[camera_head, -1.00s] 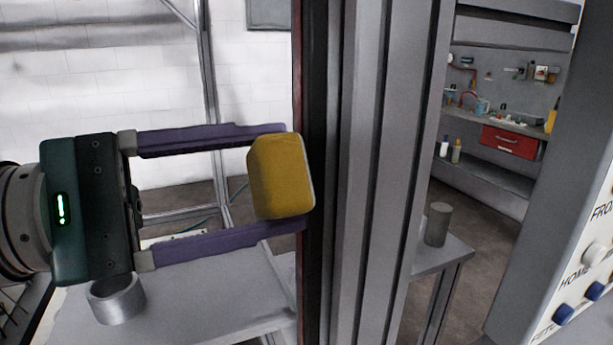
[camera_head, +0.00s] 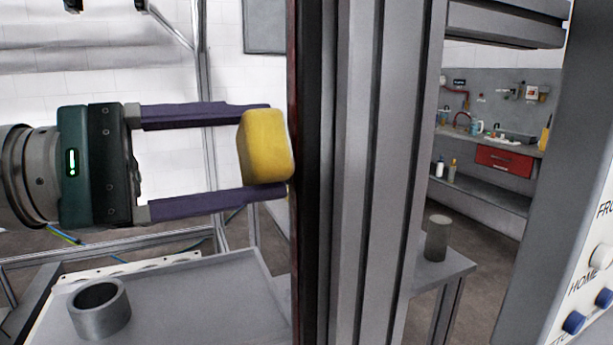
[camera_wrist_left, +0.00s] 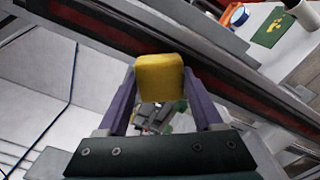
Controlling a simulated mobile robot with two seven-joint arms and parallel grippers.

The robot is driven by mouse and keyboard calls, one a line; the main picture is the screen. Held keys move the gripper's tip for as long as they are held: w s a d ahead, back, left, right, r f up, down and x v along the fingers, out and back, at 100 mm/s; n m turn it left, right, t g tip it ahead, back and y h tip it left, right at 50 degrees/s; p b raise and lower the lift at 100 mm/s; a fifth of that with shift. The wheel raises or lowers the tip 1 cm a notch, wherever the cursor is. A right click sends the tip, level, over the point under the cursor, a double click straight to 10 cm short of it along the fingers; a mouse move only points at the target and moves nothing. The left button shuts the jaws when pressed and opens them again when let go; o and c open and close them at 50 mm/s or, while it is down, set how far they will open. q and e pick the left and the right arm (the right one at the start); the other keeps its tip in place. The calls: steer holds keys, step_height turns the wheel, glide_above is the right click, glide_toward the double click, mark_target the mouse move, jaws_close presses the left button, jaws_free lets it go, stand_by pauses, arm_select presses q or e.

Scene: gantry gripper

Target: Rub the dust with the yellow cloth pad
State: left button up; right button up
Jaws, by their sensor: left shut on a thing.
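My left gripper (camera_head: 262,149) comes in from the left with its two long purple fingers shut on the yellow cloth pad (camera_head: 265,146). The pad sits between the fingertips, close to the dark strip along the edge of a grey upright profile (camera_head: 310,170); I cannot tell whether it touches. The left wrist view shows the pad (camera_wrist_left: 158,88) between the fingertips, with the dark reddish strip (camera_wrist_left: 110,28) beyond it. I cannot make out dust on the strip. My right gripper is not in view.
A grey metal ring (camera_head: 101,310) stands on a grey tray (camera_head: 215,300) below the gripper. A grey cylinder (camera_head: 437,238) stands on a table right of the upright. A panel with blue and white buttons (camera_head: 590,290) is at the right edge. A red drawer (camera_head: 503,160) is in the background.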

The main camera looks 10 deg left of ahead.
mark_target(250, 176)
arm_select(q)
steer(key=shift+w+d+b, duration=0.1)
steer(key=shift+d+b, duration=0.05)
steer(key=shift+b, duration=0.2)
steer(key=shift+s+d+p, duration=0.25)
steer(key=shift+s+p, duration=0.05)
steer(key=shift+s, duration=0.15)
steer(key=shift+s+d+p, duration=0.35)
steer(key=shift+s+d, duration=0.6)
steer(key=shift+s, duration=0.3)
steer(key=shift+s+a+f+b, duration=0.25)
steer(key=shift+a+b, duration=0.05)
steer(key=shift+b, duration=0.3)
steer(key=b+v, duration=0.2)
steer(key=v, duration=0.1)
steer(key=b+v, duration=0.2)
steer(key=shift+r, duration=0.3)
